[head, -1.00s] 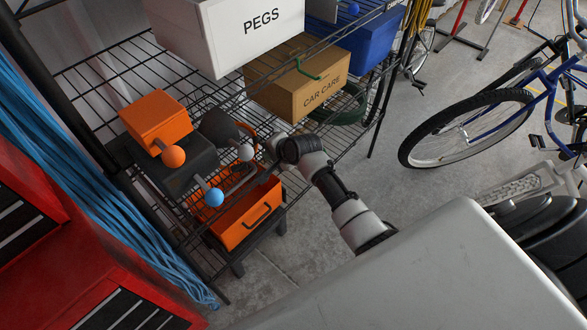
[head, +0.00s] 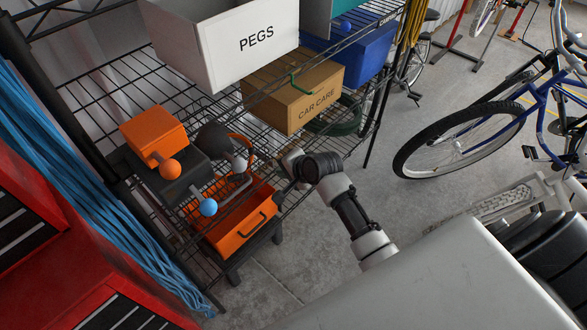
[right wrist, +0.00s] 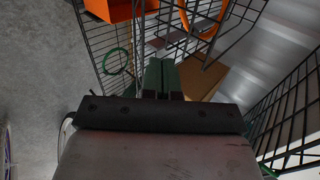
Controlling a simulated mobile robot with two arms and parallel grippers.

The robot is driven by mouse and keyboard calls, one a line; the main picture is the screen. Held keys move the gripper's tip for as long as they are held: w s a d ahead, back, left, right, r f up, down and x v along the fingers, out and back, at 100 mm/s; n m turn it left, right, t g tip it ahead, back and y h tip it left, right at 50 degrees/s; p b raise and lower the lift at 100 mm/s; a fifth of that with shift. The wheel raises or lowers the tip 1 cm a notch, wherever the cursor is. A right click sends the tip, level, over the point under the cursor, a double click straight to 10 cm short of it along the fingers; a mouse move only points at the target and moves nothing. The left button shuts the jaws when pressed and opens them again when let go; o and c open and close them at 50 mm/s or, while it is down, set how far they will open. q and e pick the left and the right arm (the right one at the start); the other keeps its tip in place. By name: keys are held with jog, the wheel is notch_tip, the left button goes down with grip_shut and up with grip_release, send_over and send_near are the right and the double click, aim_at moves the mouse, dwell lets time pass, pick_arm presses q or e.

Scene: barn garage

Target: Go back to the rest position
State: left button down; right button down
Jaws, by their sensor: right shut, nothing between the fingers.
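My right arm reaches in from the lower right in the head view. My left gripper is not in view.
The wire rack holds a white PEGS box (head: 220,48), a CAR CARE box (head: 280,82), a blue bin (head: 362,60) and an orange box (head: 150,128). A red cabinet (head: 70,262) is at left, a bicycle (head: 450,142) at right. Floor (head: 350,245) between is open.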

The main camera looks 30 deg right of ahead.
jog(key=v, duration=0.4)
jog(key=s+f+n+g+h, duration=0.15)
jog(key=s+f, duration=0.25)
jog(key=f, duration=0.4)
jog(key=s+f+n+g, duration=0.1)
jog(key=s+f+n, duration=0.2)
jog(key=s+f, duration=0.35)
jog(key=s+f+n+g+h, duration=0.1)
jog(key=s+f+n, duration=0.15)
jog(key=f, duration=0.75)
jog(key=s+f+n+g, duration=0.1)
jog(key=s+f+n, duration=0.2)
jog(key=s, duration=0.7)
jog(key=s+f+n+g, duration=0.2)
jog(key=s+f, duration=0.5)
jog(key=s, duration=0.4)
jog(key=s+f+n+g, duration=0.1)
jog(key=s+f+n, duration=0.3)
jog(key=s, duration=0.7)
jog(key=shift+a+f+n+h, duration=0.35)
jog(key=shift+a+f, duration=0.15)
jog(key=shift+f, duration=0.4)
